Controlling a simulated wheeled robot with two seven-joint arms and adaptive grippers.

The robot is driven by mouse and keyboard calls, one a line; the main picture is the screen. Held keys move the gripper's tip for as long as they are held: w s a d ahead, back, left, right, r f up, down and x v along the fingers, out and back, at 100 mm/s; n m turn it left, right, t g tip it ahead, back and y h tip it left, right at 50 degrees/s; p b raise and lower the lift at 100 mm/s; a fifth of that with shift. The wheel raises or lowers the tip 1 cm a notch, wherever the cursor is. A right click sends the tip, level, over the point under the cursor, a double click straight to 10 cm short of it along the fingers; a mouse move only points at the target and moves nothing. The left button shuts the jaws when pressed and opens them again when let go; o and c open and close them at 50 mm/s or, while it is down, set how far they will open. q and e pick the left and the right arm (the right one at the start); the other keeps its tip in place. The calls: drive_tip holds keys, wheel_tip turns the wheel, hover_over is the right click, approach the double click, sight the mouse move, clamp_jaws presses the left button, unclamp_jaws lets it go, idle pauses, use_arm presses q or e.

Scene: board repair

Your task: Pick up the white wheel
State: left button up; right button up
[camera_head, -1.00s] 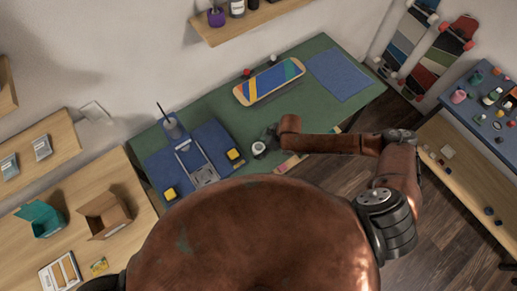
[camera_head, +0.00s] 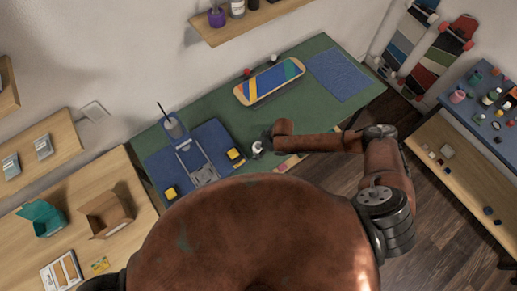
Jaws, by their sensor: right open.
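A small round white object (camera_head: 257,147), which looks like the white wheel, is on the green worktable (camera_head: 215,110), near its front edge. My right gripper (camera_head: 263,141) is open and right at it, partly covering it. I cannot tell if the fingers touch it. Another small white round thing (camera_head: 274,58) sits behind the striped skateboard deck (camera_head: 270,81), with a small red one (camera_head: 247,72) to its left. My left gripper is not in view.
Left of the right gripper lies a blue mat (camera_head: 160,172) with a grey metal fixture (camera_head: 197,165) and yellow blocks (camera_head: 235,154). A cup with a tool (camera_head: 173,127) stands behind. Another blue mat (camera_head: 340,74) lies at the far right.

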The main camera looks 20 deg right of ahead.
drive_tip(key=c, duration=1.4)
drive_tip(key=shift+r, duration=0.1)
